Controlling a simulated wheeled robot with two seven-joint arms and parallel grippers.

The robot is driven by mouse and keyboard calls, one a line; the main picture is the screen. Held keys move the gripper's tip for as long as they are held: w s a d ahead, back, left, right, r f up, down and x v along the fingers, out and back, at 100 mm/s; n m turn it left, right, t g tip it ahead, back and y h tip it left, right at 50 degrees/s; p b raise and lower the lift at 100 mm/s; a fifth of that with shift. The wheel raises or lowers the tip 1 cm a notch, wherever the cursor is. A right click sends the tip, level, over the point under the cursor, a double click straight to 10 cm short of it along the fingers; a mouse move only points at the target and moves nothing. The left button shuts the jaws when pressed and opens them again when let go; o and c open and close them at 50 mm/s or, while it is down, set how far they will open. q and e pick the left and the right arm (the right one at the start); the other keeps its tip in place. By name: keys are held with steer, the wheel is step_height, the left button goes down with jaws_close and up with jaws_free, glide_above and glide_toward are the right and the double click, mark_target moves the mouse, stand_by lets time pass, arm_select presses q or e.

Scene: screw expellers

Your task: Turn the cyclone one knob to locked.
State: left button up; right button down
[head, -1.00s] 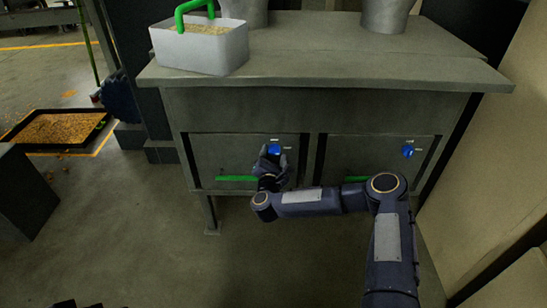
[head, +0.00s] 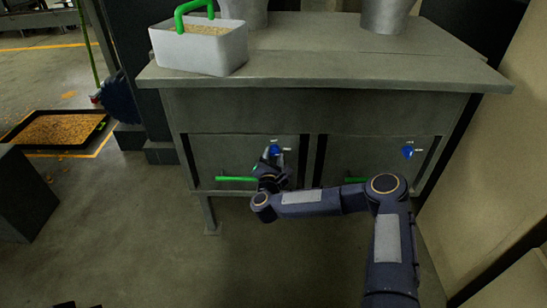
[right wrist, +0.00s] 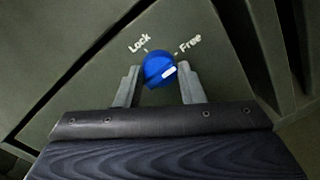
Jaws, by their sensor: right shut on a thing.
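The left of two blue knobs (head: 275,149) sits on the left door panel of the metal cabinet. In the right wrist view this knob (right wrist: 157,67) lies between the two grey fingers of my right gripper (right wrist: 158,76), which is shut on it. "Lock" is printed at the knob's upper left and "Free" at its upper right. The knob's white mark points right, on the side of "Free". In the head view my right gripper (head: 271,164) is at the knob and partly covers it. My left gripper does not show clearly.
A second blue knob (head: 408,152) is on the right panel. Green handles (head: 236,179) stick out below the knobs. A grey bin (head: 200,49) of grain stands on the cabinet top (head: 340,68). A wall (head: 485,165) is at the right. The floor in front is clear.

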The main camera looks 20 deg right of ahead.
steer(key=n+b, duration=0.2)
steer(key=n, duration=0.1)
steer(key=shift+f, duration=0.15)
steer(key=n+t+b, duration=0.1)
steer(key=n+b, duration=0.1)
steer(key=n, duration=0.4)
steer(key=shift+a+b, duration=0.1)
steer(key=shift+b, duration=0.25)
steer(key=n+b, duration=0.1)
steer(key=n, duration=0.4)
steer(key=shift+y+b, duration=0.3)
steer(key=shift+b, duration=0.1)
steer(key=n+b, duration=0.1)
steer(key=n, duration=0.3)
steer(key=shift+y, duration=0.3)
steer(key=shift+n, duration=0.5)
steer(key=c, duration=1)
jaws_free()
steer(key=shift+o, duration=0.2)
steer(key=shift+s, duration=0.1)
steer(key=p+v, duration=0.1)
steer(key=v, duration=0.6)
steer(key=shift+s+f, duration=0.25)
steer(key=shift+s, duration=0.1)
